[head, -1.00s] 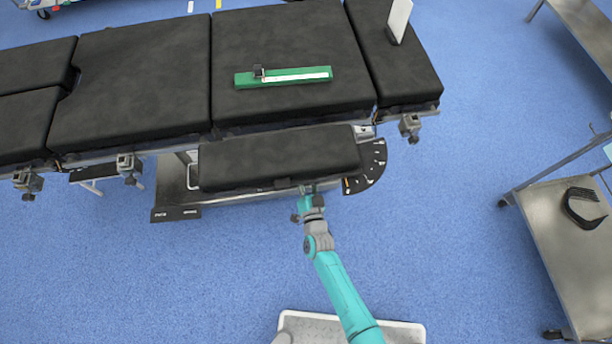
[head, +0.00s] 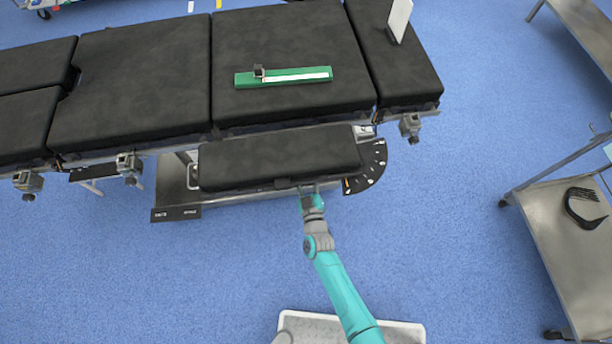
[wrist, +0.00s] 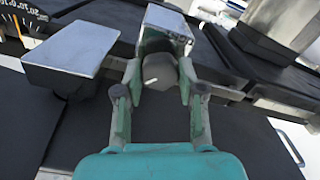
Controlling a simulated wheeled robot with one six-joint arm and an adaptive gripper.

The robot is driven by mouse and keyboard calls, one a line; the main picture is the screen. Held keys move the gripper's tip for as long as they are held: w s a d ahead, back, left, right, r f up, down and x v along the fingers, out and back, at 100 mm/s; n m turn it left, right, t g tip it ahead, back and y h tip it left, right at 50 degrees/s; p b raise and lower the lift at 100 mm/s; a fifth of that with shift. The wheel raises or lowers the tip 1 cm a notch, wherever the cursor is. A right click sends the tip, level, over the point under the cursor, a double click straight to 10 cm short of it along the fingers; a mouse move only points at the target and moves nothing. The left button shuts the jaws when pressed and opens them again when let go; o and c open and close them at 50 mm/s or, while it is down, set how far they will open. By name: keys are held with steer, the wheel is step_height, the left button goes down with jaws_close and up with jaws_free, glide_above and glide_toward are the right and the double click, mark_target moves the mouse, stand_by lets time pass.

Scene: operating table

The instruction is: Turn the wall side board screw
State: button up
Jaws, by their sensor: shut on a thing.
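The black padded side board (head: 280,157) sticks out from the near side of the operating table (head: 290,40). My gripper (head: 309,190) is at the board's near lower edge, right of its middle. In the wrist view, my gripper (wrist: 158,85) has its two teal fingers on either side of a grey rounded screw knob (wrist: 160,72). The fingers are shut on this knob, which sits below a grey metal block (wrist: 166,22). In the head view the screw is hidden by my gripper and the board edge.
A black fan-shaped plate with pale marks (head: 372,168) is just right of the board. A green bar (head: 285,77) lies on the table. Rail clamps (head: 410,126) hang along the near side. A metal cart (head: 570,240) stands at right. The blue floor between is clear.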

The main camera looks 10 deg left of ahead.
steer(key=shift+n, duration=4.3)
steer(key=o, duration=1.1)
steer(key=shift+o, duration=0.2)
steer(key=v, duration=1.2)
